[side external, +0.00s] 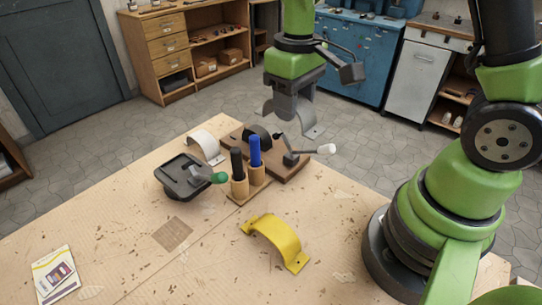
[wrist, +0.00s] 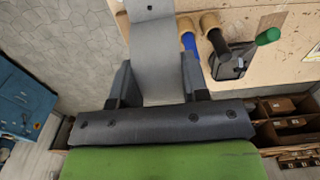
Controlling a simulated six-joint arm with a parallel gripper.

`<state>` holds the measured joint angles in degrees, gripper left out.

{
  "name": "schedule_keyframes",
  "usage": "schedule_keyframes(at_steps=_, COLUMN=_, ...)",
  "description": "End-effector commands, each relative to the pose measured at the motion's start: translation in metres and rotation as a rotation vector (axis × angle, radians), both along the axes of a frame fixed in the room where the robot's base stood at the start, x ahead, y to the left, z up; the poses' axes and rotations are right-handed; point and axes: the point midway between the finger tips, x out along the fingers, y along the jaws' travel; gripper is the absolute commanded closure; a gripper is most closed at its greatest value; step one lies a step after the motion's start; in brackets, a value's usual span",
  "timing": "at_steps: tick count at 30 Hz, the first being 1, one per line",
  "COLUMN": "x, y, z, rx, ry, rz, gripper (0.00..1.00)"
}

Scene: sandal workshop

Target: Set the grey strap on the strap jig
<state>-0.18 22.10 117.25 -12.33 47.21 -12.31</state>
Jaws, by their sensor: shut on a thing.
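My gripper (side external: 290,103) is shut on the grey strap (side external: 311,130) and holds it in the air above the far edge of the table. The strap is a curved band with a flat, holed end. In the wrist view the grey strap (wrist: 154,48) runs up between my two fingers. The strap jig (side external: 292,172) is a brown wooden board with a dark rounded form (side external: 257,135) and a lever clamp with a white knob (side external: 326,149). It lies below my gripper, apart from the strap. No strap shows over the rounded form.
A white strap (side external: 206,145) lies left of the jig. A wooden holder (side external: 239,188) with upright black and blue tools stands just in front of it. A black tray-like tool (side external: 182,175) with a green knob is at left. A yellow strap (side external: 277,240) and a leaflet (side external: 55,275) lie nearer.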

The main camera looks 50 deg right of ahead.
Motion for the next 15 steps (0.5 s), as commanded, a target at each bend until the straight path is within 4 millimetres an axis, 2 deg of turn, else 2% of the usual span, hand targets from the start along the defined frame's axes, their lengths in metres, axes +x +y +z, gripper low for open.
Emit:
schedule_keyframes(at_steps=5, x=0.004, y=-0.001, z=0.021, rx=0.0, ry=-0.005, rz=-0.004, gripper=0.84)
schedule_keyframes(at_steps=10, x=0.005, y=-0.001, z=0.056, rx=0.0, ry=-0.009, rz=-0.003, gripper=0.84)
schedule_keyframes(at_steps=15, x=-0.001, y=0.004, z=0.055, rx=0.0, ry=0.0, rz=0.262, gripper=0.84)
